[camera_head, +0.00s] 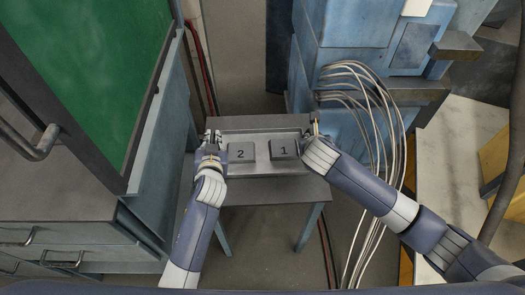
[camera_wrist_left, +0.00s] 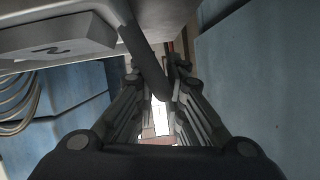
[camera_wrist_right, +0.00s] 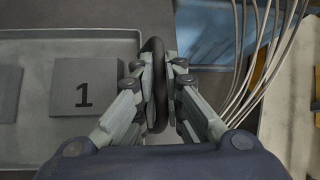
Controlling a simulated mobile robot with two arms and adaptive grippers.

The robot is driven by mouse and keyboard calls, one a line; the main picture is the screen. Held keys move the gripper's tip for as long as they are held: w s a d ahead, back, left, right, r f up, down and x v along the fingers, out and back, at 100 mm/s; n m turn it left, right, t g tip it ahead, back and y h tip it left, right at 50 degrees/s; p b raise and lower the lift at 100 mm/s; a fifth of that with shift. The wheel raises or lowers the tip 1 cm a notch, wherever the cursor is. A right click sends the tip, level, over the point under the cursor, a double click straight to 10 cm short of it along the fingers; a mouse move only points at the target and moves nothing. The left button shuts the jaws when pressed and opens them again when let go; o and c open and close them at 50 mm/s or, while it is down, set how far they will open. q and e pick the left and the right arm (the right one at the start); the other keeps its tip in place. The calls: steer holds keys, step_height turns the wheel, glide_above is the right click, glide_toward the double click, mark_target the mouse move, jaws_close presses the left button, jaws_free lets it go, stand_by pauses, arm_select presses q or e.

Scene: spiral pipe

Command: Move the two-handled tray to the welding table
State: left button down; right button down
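The grey metal two-handled tray (camera_head: 262,164) lies on a small grey table (camera_head: 270,192) in the middle of the head view. It bears a block marked 2 (camera_head: 240,151) and a block marked 1 (camera_head: 284,149). My left gripper (camera_head: 212,138) is at the tray's left end. In the left wrist view a dark handle (camera_wrist_left: 144,55) runs between its fingers; whether they press on it is unclear. My right gripper (camera_head: 314,132) is at the right end. In the right wrist view its fingers are closed on the other dark handle (camera_wrist_right: 158,85).
A cabinet with a green panel (camera_head: 95,70) stands close on the left. Blue machinery (camera_head: 350,65) stands behind and right. Looped pale cables (camera_head: 385,130) hang close to my right arm. A pale worktop (camera_head: 455,160) is at the right. Floor shows behind the small table.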

arm_select(q)
steer(key=shift+w+r, duration=0.2)
steer(key=shift+r, duration=0.05)
arm_select(e)
steer(key=shift+w+r, duration=0.2)
steer(key=shift+r, duration=0.05)
arm_select(q)
steer(key=shift+r, duration=0.1)
arm_select(e)
steer(key=shift+r, duration=0.1)
